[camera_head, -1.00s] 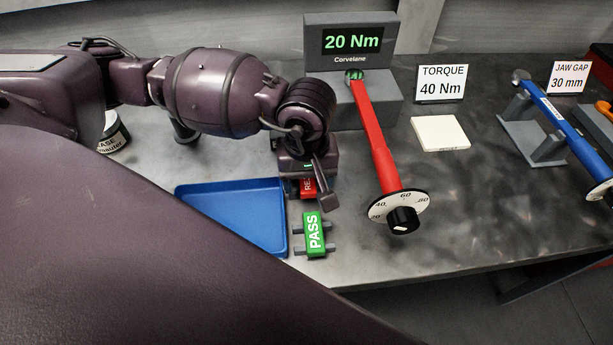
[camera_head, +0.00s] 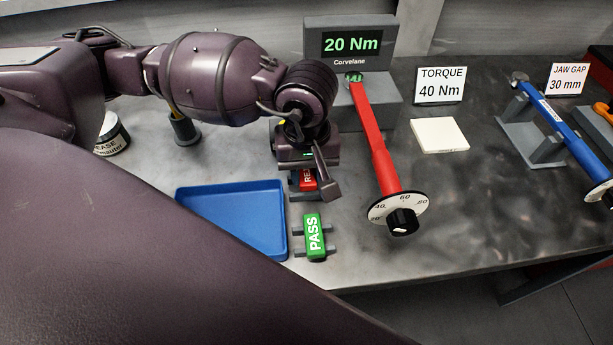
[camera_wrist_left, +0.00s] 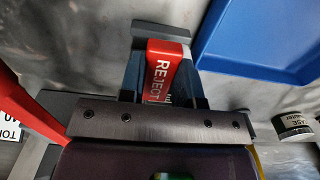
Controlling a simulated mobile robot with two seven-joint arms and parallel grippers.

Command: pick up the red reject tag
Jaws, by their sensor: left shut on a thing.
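The red reject tag (camera_head: 308,179) is between the fingers of my left gripper (camera_head: 313,182), partly hidden by the gripper in the head view. In the left wrist view the tag (camera_wrist_left: 165,68) shows its white REJECT lettering, with a dark finger on each side of it. The left gripper (camera_wrist_left: 162,85) is shut on the tag. A grey rest (camera_head: 303,196) shows just below the tag, and the tag looks slightly raised from it. My right gripper is not in view.
A green PASS tag (camera_head: 313,237) lies on a grey rest in front. A blue tray (camera_head: 232,215) is at left. A red torque wrench (camera_head: 378,150) stands close on the right, by the 20 Nm display (camera_head: 351,45). A white pad (camera_head: 440,135) lies farther right.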

